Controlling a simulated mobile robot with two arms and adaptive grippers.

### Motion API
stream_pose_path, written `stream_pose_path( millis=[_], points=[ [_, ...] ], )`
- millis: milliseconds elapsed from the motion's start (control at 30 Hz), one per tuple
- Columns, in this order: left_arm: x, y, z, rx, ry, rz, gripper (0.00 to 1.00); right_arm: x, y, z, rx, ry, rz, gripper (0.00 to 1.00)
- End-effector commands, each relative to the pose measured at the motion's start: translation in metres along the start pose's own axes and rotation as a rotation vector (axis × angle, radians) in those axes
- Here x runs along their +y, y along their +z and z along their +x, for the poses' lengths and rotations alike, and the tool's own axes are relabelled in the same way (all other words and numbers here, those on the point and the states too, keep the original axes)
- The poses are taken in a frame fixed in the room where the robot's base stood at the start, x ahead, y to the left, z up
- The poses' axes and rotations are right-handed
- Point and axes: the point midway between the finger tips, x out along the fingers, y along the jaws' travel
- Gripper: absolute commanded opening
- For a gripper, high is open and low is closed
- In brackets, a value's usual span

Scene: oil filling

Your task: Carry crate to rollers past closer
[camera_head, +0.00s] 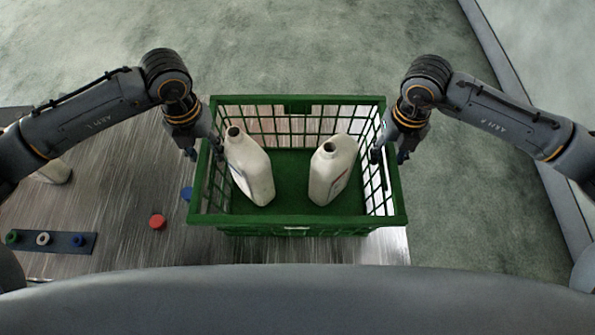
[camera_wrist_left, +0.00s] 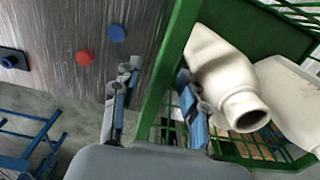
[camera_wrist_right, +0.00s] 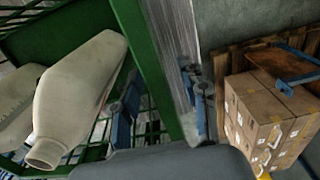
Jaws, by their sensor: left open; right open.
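A green crate (camera_head: 297,221) with lattice walls stands on the metal table in the middle of the head view. Two white bottles without caps stand in it, a left bottle (camera_head: 249,168) and a right bottle (camera_head: 332,170). My left gripper (camera_head: 207,150) is open at the crate's left wall. In the left wrist view its fingers (camera_wrist_left: 158,92) straddle the crate's left rim, one outside and one inside. My right gripper (camera_head: 389,153) is open at the right wall. In the right wrist view its fingers (camera_wrist_right: 160,100) lie on either side of the right rim.
A red cap (camera_head: 157,222) and a blue cap (camera_head: 186,194) lie left of the crate. A dark strip (camera_head: 60,240) with several caps lies further left. Stacked cardboard boxes (camera_wrist_right: 262,120) on a wooden pallet show in the right wrist view. Open floor lies beyond the table.

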Motion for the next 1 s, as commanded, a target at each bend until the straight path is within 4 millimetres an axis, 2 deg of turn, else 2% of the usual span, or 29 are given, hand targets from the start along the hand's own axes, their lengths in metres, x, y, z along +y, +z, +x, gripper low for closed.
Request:
stream_pose_path(
  millis=[167,267,400,1000],
  points=[
    [-0.0001,0.0,0.0,0.0,0.0,0.0,0.43,0.0002,-0.0001,0.0,0.0,0.0,0.0,0.43],
    [-0.0001,0.0,-0.0002,0.0,0.0,0.0,0.27,0.0002,-0.0001,0.0,0.0,0.0,0.0,0.27],
    [-0.0001,0.0001,-0.0003,0.0,0.0,0.0,0.0,0.0002,-0.0001,-0.0001,0.001,0.001,0.0,0.0],
    [-0.0003,0.0008,-0.006,-0.003,-0.001,0.0,0.0,0.0004,0.0005,-0.0057,-0.002,0.002,0.0,0.0]
  ],
)
